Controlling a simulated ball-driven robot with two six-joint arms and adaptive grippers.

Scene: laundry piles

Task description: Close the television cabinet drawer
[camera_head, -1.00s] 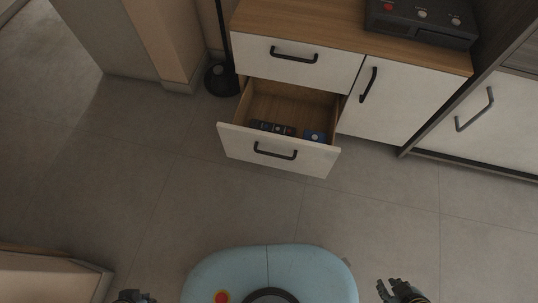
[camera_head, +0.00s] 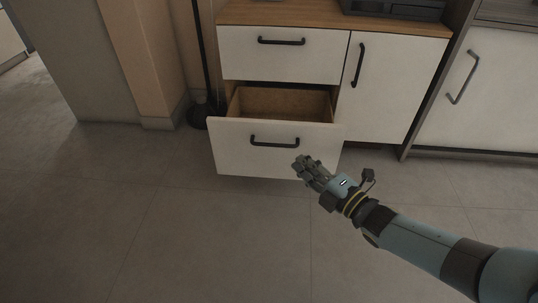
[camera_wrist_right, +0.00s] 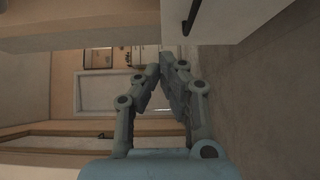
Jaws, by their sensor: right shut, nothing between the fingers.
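The television cabinet (camera_head: 402,98) is white-fronted with a wood top. Its lower left drawer (camera_head: 232,146) is pulled out, with a black bar handle (camera_head: 274,142) on its front and the wooden inside showing above the front panel. My right gripper (camera_head: 302,165) is shut and empty, in front of the lower right part of the drawer front; whether it touches is unclear. In the right wrist view the shut fingers (camera_wrist_right: 168,68) sit below a white panel with a dark handle (camera_wrist_right: 190,14). My left gripper is out of view.
The upper drawer (camera_head: 244,56) and the cabinet door (camera_head: 385,110) are closed. A dark stand with a round base (camera_head: 197,118) is left of the cabinet, by a wall corner. Another white cabinet (camera_head: 490,100) is at the right. The floor in front is clear.

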